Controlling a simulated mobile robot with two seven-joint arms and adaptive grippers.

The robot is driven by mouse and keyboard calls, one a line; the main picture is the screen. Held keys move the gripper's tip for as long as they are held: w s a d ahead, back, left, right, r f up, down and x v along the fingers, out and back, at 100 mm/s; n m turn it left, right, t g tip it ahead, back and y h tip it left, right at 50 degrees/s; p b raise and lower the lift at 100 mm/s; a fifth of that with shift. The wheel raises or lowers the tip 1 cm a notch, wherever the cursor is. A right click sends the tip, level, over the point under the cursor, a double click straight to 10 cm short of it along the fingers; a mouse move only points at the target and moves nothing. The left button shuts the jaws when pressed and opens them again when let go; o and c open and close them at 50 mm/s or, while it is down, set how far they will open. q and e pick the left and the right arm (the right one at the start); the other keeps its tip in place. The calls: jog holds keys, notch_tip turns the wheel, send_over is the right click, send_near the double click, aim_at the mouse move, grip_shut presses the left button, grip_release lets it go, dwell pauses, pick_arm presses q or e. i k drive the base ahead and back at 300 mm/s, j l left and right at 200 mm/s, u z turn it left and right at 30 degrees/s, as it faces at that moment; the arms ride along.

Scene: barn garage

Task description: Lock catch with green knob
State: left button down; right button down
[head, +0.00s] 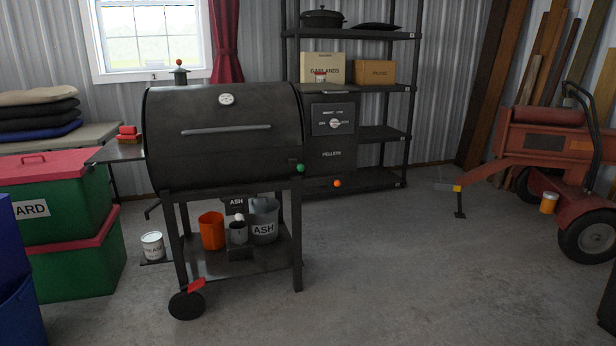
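The green knob (300,168) shows at the right end of the black barrel grill (215,150), low on the drum's edge. It is small here, and I cannot tell from this view whether its catch is locked or released. The grill's lid appears closed, with a long grey handle across its front. An orange knob (337,183) sits lower right, under the pellet hopper (331,150). Neither of my grippers is in the head view.
Open concrete floor (400,270) lies in front and to the right. Green and red bins (70,255) stand left of the grill. A grease can (152,246) and a lower shelf with buckets (211,230) are by its legs. A red wheeled machine (555,150) stands at right.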

aim_at(302, 167)
jog(key=i+j, duration=0.2)
jog(key=i, duration=0.3)
jog(key=i+j, duration=0.2)
jog(key=i, duration=0.25)
jog(key=i+j+z, duration=0.1)
jog(key=i, duration=0.4)
jog(key=i+j, duration=0.6)
jog(key=i, duration=0.35)
jog(key=z, duration=0.05)
